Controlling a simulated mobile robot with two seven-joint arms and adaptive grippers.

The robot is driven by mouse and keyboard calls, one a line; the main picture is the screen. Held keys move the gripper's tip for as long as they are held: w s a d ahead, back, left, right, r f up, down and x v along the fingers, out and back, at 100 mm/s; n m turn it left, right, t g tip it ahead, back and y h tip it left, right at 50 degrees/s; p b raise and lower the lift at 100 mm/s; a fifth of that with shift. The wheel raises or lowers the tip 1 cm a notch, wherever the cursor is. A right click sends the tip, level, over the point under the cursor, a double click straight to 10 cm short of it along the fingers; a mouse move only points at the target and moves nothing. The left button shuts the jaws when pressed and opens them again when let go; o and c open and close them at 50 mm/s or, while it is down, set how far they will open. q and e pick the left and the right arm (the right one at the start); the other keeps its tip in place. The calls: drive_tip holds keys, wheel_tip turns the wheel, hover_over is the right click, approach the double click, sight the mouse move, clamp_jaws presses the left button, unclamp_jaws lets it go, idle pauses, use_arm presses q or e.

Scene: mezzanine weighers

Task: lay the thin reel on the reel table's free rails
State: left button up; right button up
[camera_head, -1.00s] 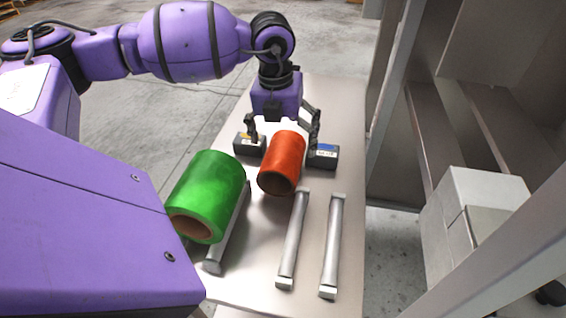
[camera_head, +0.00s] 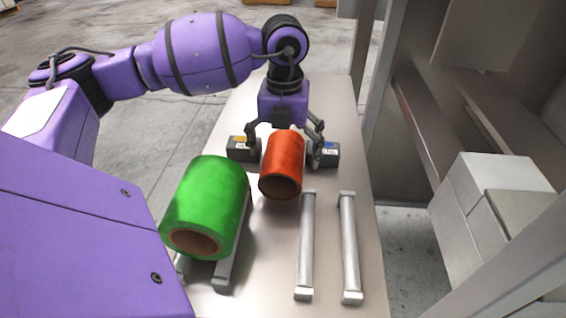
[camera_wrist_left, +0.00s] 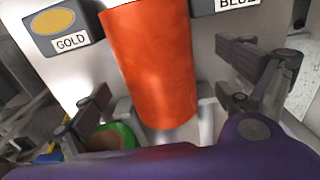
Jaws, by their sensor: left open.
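The thin reel, an orange roll (camera_head: 281,160) with a brown core, lies on the reel table (camera_head: 267,240) toward its far end. My left gripper (camera_head: 283,147) is open over its far part, one finger on each side. In the left wrist view the orange reel (camera_wrist_left: 152,62) runs between the gripper's spread fingers (camera_wrist_left: 180,95); I see no clear grip on it. Two free silver rails, the left (camera_head: 306,245) and the right (camera_head: 350,247), lie bare in front and to the right. My right gripper is out of view.
A thick green reel (camera_head: 212,195) lies on rails at the table's left, close to the orange one. Dark blocks, labelled GOLD (camera_wrist_left: 58,28) and BLUE (camera_wrist_left: 222,5), flank the orange reel. White boxes (camera_head: 500,180) stand right of the table behind a frame post.

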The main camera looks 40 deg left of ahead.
use_arm(q)
wheel_tip(320, 180, down, 4)
drive_tip(key=shift+a+r, duration=0.1)
drive_tip(key=shift+a, duration=0.05)
drive_tip(key=shift+c, duration=0.5)
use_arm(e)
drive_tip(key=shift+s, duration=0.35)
